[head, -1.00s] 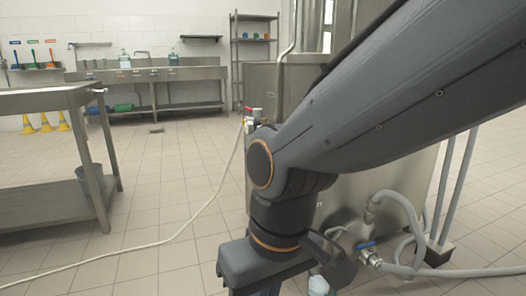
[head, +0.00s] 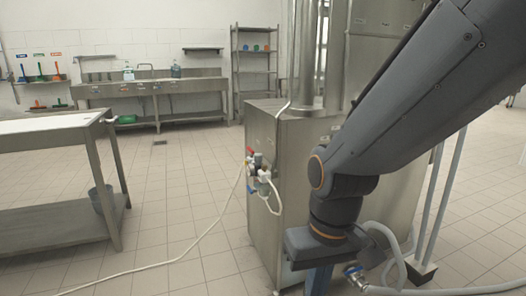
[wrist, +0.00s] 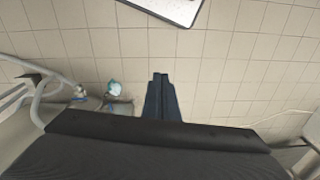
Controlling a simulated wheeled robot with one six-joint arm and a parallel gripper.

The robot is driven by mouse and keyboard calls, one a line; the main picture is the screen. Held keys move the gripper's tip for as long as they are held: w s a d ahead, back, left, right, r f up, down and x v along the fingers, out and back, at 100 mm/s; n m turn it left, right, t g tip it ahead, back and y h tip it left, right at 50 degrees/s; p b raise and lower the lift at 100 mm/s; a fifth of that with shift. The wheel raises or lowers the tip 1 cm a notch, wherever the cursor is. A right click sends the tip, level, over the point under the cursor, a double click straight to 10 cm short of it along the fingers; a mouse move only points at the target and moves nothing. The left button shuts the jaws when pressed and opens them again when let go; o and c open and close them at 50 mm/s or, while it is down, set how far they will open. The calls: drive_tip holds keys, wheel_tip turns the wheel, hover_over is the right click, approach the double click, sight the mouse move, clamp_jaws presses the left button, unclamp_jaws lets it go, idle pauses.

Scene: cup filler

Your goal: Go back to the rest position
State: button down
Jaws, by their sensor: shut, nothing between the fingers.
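My gripper (wrist: 160,77) is shut and empty in the wrist view, its two dark blue fingers close together over the tiled floor. In the head view my gripper (head: 318,280) hangs downward at the bottom edge, in front of the steel tank, with its fingertips cut off by the frame. My grey arm comes in from the upper right and bends down at the elbow joint. No object is held.
A steel tank (head: 283,170) with valves (head: 262,175) stands close behind my gripper. Grey hoses (head: 392,262) and a blue-handled valve (head: 354,272) lie to the right. A steel table (head: 60,192) stands at left. Tiled floor (head: 175,200) is open between. A teal-and-white object (wrist: 115,88) shows near the fingers.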

drive_tip(key=s+d+r+m+p, duration=0.2)
drive_tip(key=d+r+p, duration=0.8)
drive_tip(key=r+p, duration=0.2)
drive_tip(key=p, duration=0.2)
drive_tip(key=shift+s+m+h+p, duration=0.2)
drive_tip(key=shift+m+h+p, duration=0.2)
